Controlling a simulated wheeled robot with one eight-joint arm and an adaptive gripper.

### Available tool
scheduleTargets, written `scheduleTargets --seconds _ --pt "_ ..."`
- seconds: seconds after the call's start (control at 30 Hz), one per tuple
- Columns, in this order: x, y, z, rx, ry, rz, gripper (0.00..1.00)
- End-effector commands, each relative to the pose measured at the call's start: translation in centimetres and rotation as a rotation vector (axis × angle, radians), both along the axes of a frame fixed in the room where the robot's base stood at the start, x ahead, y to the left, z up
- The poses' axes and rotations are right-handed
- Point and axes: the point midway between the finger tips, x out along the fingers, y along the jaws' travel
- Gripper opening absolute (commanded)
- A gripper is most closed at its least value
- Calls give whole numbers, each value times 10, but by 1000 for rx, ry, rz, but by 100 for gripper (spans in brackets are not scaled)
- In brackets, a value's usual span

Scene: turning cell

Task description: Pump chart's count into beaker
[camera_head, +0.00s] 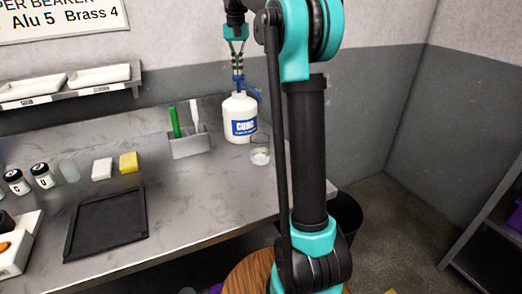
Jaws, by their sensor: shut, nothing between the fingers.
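A white pump bottle (240,119) with a blue label and blue pump top (246,87) stands upright at the bench's back right. The label seems to read "CONC". A clear glass beaker (260,155) stands just right and in front of the bottle; a little pale content seems to show low in it, but the amount is unclear. The wall chart (62,16) is cut off by the frame; I read "PER BEAKER", "Alu 5" and "Brass 4". My gripper (238,70) points down, shut and empty, directly above the pump top. I cannot tell whether it touches it.
A grey holder (190,143) with a green and a white tool stands left of the bottle. A yellow block (128,162), a white block (102,169) and lidded jars (42,175) lie further left. A black tray (108,222) lies in front. A shelf (70,88) holds white trays.

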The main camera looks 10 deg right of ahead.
Motion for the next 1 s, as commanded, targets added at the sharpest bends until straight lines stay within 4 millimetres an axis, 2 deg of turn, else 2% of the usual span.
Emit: scheduleTargets --seconds 0.73,1.0 --pt "0 0 -24 0 0 0 0" --pt "0 0 -23 0 0 0 0"
